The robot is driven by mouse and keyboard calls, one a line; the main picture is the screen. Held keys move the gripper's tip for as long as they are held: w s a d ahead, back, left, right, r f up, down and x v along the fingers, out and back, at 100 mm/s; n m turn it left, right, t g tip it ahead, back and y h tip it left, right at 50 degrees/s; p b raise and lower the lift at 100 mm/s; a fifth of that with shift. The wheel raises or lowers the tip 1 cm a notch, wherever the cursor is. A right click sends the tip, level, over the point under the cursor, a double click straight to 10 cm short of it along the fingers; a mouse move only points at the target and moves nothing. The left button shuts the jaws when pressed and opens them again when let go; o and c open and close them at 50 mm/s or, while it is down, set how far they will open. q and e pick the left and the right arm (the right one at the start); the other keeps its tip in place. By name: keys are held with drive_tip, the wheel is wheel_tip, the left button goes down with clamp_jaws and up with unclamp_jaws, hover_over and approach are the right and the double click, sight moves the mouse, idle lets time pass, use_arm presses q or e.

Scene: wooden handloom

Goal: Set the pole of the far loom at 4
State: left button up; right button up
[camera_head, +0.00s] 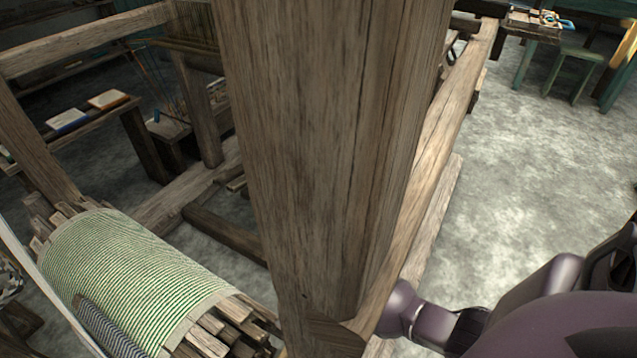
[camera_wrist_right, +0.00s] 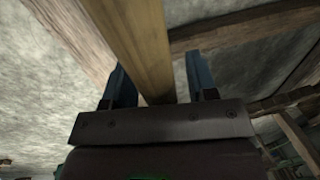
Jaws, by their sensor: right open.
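A wooden loom fills the head view, with a thick upright post (camera_head: 330,150) close in front of me. A roll of green and white striped cloth (camera_head: 140,275) is at its lower left. In the right wrist view my right gripper (camera_wrist_right: 158,65) is open, with a yellowish wooden bar (camera_wrist_right: 142,40) running between its two blue fingers. I cannot tell whether the fingers touch the bar, or whether it is the pole. In the head view my right arm comes in from the lower right, and its gripper is hidden behind the post. No number marks are legible. My left gripper is out of view.
A long beam (camera_head: 450,110) runs back along the right of the post. A bench with books (camera_head: 68,121) stands at the left. A green stool (camera_head: 572,65) stands at the far right. The grey floor (camera_head: 540,150) right of the loom is clear.

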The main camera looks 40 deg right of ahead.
drive_tip(key=shift+w, duration=0.1)
clamp_jaws()
drive_tip(key=shift+f, duration=0.2)
use_arm(q)
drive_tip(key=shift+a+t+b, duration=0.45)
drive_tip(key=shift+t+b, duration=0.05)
drive_tip(key=shift+b, duration=0.5)
use_arm(e)
drive_tip(key=f, duration=0.1)
drive_tip(key=f+y, duration=0.1)
drive_tip(key=f, duration=0.1)
drive_tip(key=a+f+y, duration=0.1)
drive_tip(key=shift+s+a+f+g, duration=0.1)
drive_tip(key=shift+s+f+g, duration=0.05)
drive_tip(key=shift+s+g, duration=0.15)
unclamp_jaws()
